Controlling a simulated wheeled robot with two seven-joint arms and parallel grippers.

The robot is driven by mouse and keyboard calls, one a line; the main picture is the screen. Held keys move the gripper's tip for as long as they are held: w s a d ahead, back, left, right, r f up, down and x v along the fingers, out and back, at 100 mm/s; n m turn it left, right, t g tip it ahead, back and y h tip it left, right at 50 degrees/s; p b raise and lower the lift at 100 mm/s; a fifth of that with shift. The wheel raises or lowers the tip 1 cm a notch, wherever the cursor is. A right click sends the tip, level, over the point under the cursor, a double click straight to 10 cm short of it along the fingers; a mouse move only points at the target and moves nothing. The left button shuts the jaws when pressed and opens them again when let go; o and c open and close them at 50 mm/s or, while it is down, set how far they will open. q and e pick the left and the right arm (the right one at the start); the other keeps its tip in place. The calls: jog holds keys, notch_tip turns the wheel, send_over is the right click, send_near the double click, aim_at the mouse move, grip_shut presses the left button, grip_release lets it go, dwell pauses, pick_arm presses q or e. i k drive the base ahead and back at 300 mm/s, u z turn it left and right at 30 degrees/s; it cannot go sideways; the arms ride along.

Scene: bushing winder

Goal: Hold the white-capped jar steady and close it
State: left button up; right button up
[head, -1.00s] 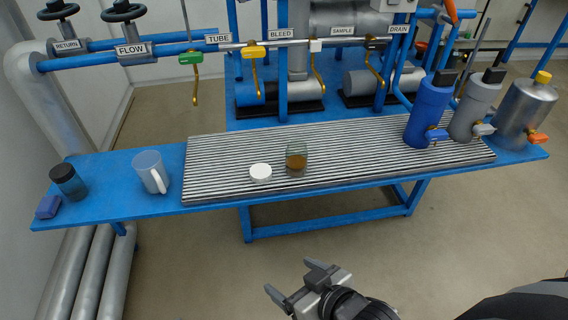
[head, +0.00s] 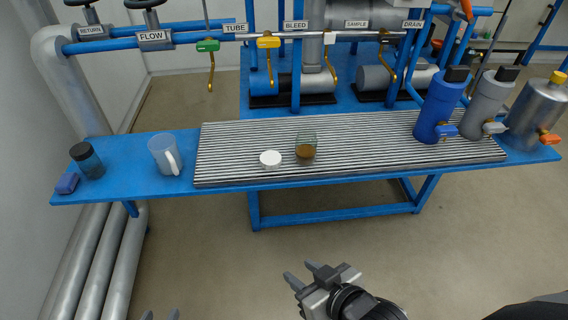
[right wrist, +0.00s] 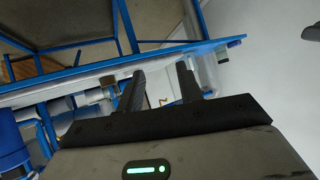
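Blue (head: 438,108), grey (head: 485,108) and metal (head: 535,112) bottles stand on the right. Valve handles and pipes run behind. The ribs around jar and cap are clear.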

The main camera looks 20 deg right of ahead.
aim_at(306, 144)
jog(key=k, duration=0.5)
jog(key=z, duration=0.4)
jog(key=i, duration=1.4)
jog(key=u, duration=0.5)
